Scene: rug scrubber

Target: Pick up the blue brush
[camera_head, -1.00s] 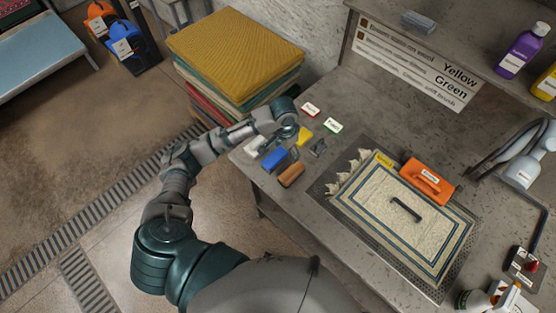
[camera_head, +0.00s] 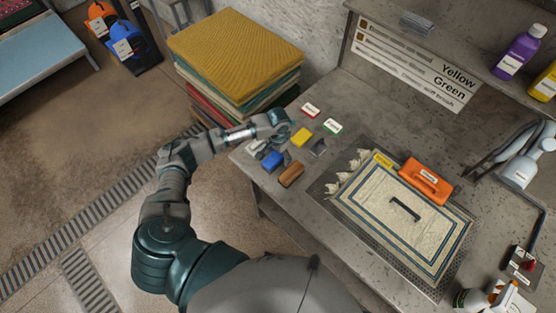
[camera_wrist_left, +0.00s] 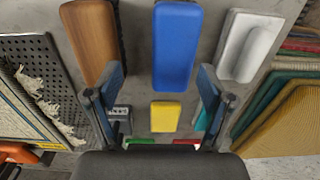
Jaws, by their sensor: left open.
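The blue brush (camera_head: 271,162) lies on the grey table between a white brush and a brown brush, partly covered by my left gripper in the head view. In the left wrist view the blue brush (camera_wrist_left: 177,45) lies lengthwise, just ahead of the space between the fingers. My left gripper (camera_head: 275,150) hangs over the table beside the blue brush. Its two fingers (camera_wrist_left: 161,78) are spread apart with nothing held between them. The exact height over the table is hard to tell. My right gripper is not in view.
Close neighbours are the brown brush (camera_wrist_left: 94,38), the white brush (camera_wrist_left: 248,45) and a yellow block (camera_head: 300,136). A rug (camera_head: 400,215) lies on a perforated tray to the right, with an orange brush (camera_head: 426,180) at its edge.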

